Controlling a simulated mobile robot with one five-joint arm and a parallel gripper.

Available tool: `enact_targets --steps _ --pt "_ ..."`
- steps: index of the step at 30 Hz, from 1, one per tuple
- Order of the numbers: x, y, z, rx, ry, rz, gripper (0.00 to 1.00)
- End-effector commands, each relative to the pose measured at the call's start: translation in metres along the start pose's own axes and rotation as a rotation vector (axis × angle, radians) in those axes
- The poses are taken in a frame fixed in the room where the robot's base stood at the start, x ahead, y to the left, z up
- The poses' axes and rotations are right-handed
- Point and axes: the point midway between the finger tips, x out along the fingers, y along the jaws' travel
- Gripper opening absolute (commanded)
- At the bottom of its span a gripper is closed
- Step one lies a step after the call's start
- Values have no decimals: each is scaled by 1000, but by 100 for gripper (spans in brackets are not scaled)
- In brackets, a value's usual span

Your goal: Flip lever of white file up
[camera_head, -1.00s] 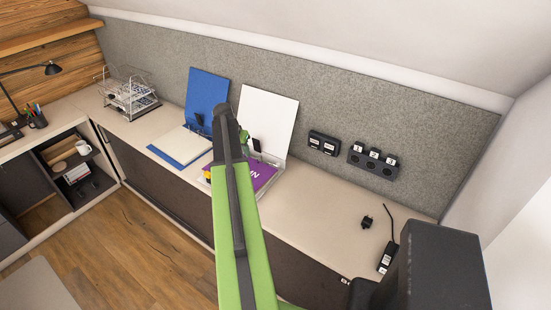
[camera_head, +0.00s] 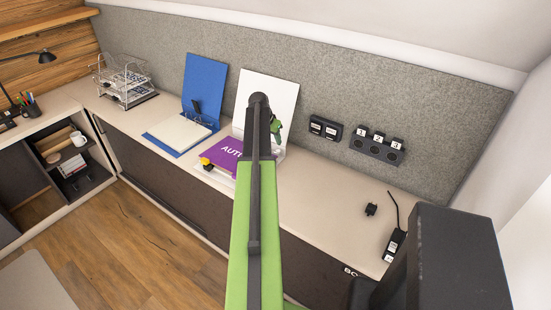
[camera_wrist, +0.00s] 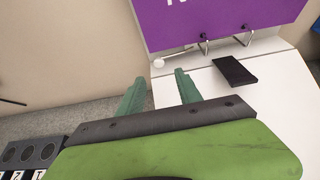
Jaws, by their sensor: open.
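The white file (camera_head: 268,92) lies open on the counter, its cover leaning against the grey panel. A purple sheet (camera_head: 221,155) lies on its near half. In the wrist view the file's white inside (camera_wrist: 215,85) shows, with metal rings at the purple sheet's edge and a black block (camera_wrist: 235,70) beside them. A thin lever with a pale round end (camera_wrist: 159,64) seems to lie low, left of the rings. My gripper (camera_wrist: 158,88) is open and empty, its teal fingers pointing toward the lever and rings. In the head view my gripper (camera_head: 276,129) is partly hidden by my arm.
A blue file (camera_head: 203,85) stands open to the left, and a wire tray (camera_head: 125,85) is further left. Numbered sockets (camera_head: 377,146) and a switch panel (camera_head: 325,128) are on the grey panel to the right. A black plug (camera_head: 371,209) and a power strip (camera_head: 394,245) lie on the counter.

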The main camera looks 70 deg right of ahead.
Motion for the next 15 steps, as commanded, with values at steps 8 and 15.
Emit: enact_targets --steps 8,15 --pt "69 -1 3 1 0 0 42" --pt "81 -1 0 -1 0 0 42"
